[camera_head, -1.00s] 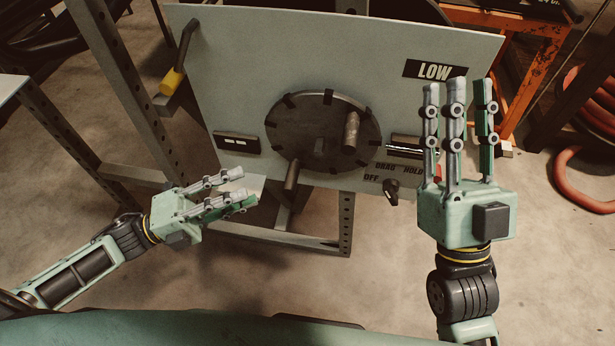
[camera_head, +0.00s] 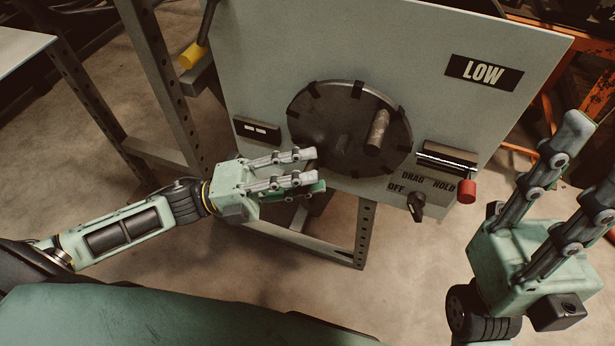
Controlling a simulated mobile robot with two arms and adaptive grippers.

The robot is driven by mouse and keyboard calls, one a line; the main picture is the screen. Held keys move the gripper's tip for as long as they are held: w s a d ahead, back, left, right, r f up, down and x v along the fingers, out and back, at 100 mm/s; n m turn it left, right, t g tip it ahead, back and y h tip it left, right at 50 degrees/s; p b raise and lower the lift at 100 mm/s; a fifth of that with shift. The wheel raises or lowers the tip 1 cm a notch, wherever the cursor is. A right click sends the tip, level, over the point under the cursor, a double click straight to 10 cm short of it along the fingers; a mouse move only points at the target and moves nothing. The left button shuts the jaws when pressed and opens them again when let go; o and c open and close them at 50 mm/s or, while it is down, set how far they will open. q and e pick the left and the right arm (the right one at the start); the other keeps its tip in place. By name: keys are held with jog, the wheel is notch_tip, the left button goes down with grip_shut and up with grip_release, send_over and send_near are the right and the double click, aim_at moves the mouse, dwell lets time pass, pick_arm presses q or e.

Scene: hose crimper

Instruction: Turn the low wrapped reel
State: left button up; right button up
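The low reel is a dark round disc (camera_head: 350,128) with notches around its rim, mounted on a grey panel (camera_head: 300,50) with a LOW label (camera_head: 484,72). A cylindrical handle (camera_head: 377,132) sticks out right of its centre. My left gripper (camera_head: 312,170) is open and empty in front of the disc's lower left edge, covering part of it; I cannot tell if it touches. My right gripper (camera_head: 590,160) is open and empty at the right, apart from the reel, its fingers pointing up and partly cut off by the frame edge.
A black knob (camera_head: 416,205) marked DRAG, HOLD and OFF and a red knob (camera_head: 467,191) sit at the panel's lower right. A yellow-gripped lever (camera_head: 193,56) is at upper left. A perforated metal post (camera_head: 165,85) stands left of the panel.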

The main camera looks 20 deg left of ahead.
pick_arm(q)
jog(key=shift+w+d, duration=0.1)
jog(key=shift+d, duration=0.1)
grip_shut()
dwell(0.3)
